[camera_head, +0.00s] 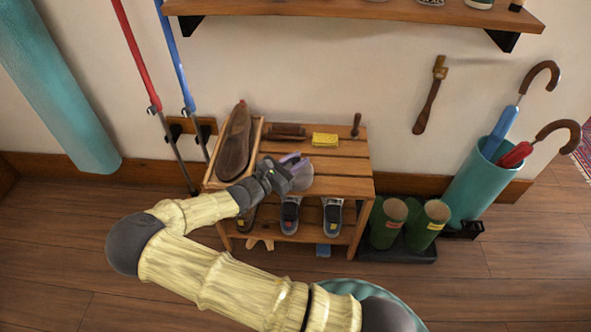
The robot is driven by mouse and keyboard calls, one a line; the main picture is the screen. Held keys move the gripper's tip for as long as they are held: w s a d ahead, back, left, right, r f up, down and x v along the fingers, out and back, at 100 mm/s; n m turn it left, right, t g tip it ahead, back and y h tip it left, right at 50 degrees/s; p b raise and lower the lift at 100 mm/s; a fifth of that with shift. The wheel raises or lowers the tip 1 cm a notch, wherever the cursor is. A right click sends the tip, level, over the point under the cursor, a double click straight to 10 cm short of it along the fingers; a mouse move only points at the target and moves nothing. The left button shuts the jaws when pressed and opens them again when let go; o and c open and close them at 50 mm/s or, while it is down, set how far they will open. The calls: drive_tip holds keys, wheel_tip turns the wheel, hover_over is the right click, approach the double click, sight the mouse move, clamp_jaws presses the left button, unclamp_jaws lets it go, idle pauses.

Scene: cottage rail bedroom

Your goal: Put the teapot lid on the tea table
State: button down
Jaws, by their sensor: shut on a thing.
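My gripper (278,177) is over the front middle of a slatted wooden shoe bench (342,187). It is shut on a small, rounded, purplish-grey thing (300,181), which looks like the teapot lid, though its shape is partly hidden by the jaws. The lid is at the level of the bench top; I cannot tell whether it touches the slats. No teapot shows, and nothing in view is clearly a tea table.
On the bench are a tray with a brown shoe (235,143), a yellow block (325,140) and brushes. Shoes stand on its lower shelf. Green boots (428,225) and a teal umbrella stand (473,190) are at right. A wall shelf (370,12) overhangs above.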

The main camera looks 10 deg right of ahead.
wheel_tip(320, 180, up, 10)
drive_tip(key=p, duration=0.4)
drive_tip(key=shift+p, duration=0.4)
drive_tip(key=s+r+n+t+y+p, duration=0.1)
drive_tip(key=s+r+p, duration=0.3)
drive_tip(key=r+p, duration=0.7)
drive_tip(key=s+r+n+t+p, duration=0.1)
drive_tip(key=s+r+p, duration=0.3)
drive_tip(key=r+p, duration=0.7)
drive_tip(key=p, duration=1.7)
drive_tip(key=shift+t+y, duration=0.4)
drive_tip(key=shift+a, duration=0.1)
